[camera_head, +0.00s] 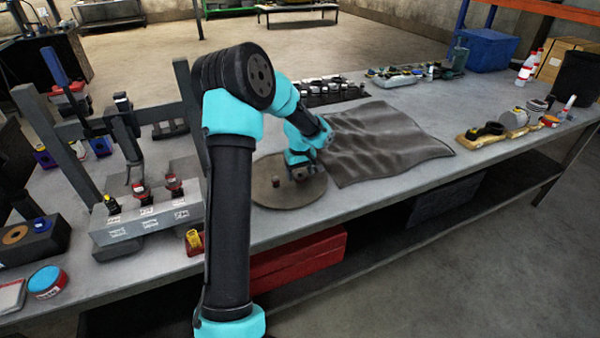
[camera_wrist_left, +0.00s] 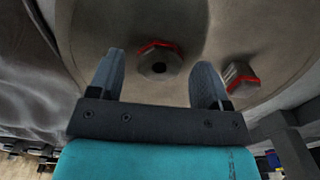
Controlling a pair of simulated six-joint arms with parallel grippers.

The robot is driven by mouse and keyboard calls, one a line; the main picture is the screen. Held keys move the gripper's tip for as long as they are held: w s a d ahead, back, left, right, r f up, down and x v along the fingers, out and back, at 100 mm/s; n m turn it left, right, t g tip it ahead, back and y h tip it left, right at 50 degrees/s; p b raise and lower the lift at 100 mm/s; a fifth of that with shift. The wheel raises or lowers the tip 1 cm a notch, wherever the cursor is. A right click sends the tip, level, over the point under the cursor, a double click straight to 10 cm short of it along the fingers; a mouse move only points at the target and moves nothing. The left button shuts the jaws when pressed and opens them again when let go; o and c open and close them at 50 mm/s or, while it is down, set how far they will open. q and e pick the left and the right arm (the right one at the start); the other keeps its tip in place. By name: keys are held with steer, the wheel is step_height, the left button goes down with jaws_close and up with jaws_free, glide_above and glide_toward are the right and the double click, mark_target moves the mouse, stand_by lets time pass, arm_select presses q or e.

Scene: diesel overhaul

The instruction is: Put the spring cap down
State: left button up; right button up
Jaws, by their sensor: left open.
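My left gripper (camera_head: 301,176) is open, low over a round brown-grey turntable-like disc (camera_head: 290,203). In the left wrist view, a dark cap-like part with a red edge and a centre hole (camera_wrist_left: 160,64) lies on the disc between the two spread fingertips, with a gap on each side. It looks like the spring cap. A second dark part with a red mark (camera_wrist_left: 240,80) stands on the disc just outside the right finger. In the head view, a small brown part (camera_head: 276,182) stands left of the gripper. The right gripper is not in view.
A rumpled grey cloth (camera_head: 390,145) lies right of the disc. A grey block with several coloured parts (camera_head: 148,220) and a dark frame stand left. A yellow-topped part (camera_head: 194,240) sits near the front edge. Dark parts (camera_head: 330,92) stand behind.

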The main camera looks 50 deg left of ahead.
arm_select(q)
step_height(320, 180, up, 12)
stand_by(0.6)
steer(key=shift+r, duration=0.1)
stand_by(0.4)
